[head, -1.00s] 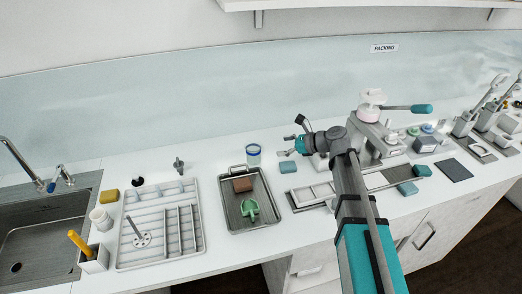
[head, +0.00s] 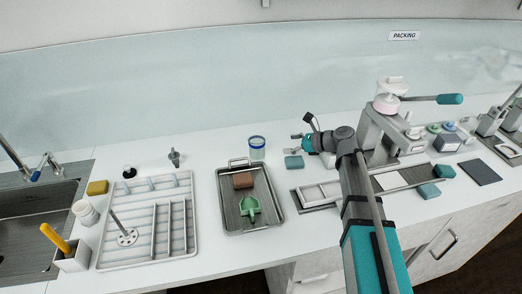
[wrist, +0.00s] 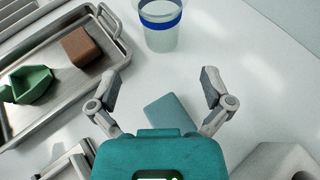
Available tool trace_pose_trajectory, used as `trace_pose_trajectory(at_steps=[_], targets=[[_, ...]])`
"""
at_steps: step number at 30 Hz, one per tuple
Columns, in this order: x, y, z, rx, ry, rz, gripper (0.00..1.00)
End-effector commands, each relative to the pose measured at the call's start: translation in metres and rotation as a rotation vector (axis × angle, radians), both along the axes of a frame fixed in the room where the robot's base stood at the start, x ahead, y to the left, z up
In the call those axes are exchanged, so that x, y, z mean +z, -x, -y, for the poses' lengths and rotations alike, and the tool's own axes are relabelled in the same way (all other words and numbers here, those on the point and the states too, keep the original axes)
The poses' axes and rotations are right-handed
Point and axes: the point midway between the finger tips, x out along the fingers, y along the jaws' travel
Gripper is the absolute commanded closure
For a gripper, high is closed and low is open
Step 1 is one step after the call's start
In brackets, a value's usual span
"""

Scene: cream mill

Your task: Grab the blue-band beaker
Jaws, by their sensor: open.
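The blue-band beaker (head: 257,147) is a clear cup with a blue ring near its rim. It stands upright on the white counter, just behind the metal tray. In the wrist view the beaker (wrist: 161,30) is at the top centre, ahead of the fingers, its top cut by the frame edge. My gripper (head: 296,143) is to the right of the beaker in the head view, apart from it. In the wrist view my gripper (wrist: 160,82) has its two fingers spread wide with nothing between the tips.
A metal tray (head: 273,199) holds a brown block (head: 243,180) and a green scoop (head: 250,207). A blue-grey block (head: 294,162) lies under my gripper. A white drying rack (head: 104,253) stands left. A press (head: 372,130) stands right. The counter behind the tray is mostly clear.

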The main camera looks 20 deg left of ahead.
Motion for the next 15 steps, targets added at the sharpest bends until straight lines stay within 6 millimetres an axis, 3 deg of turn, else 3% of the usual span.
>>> trace_pose_trajectory(at_steps=[15], targets=[[-0.0037,-0.0058,0.0083,-0.017,0.0,0.001,0.0]])
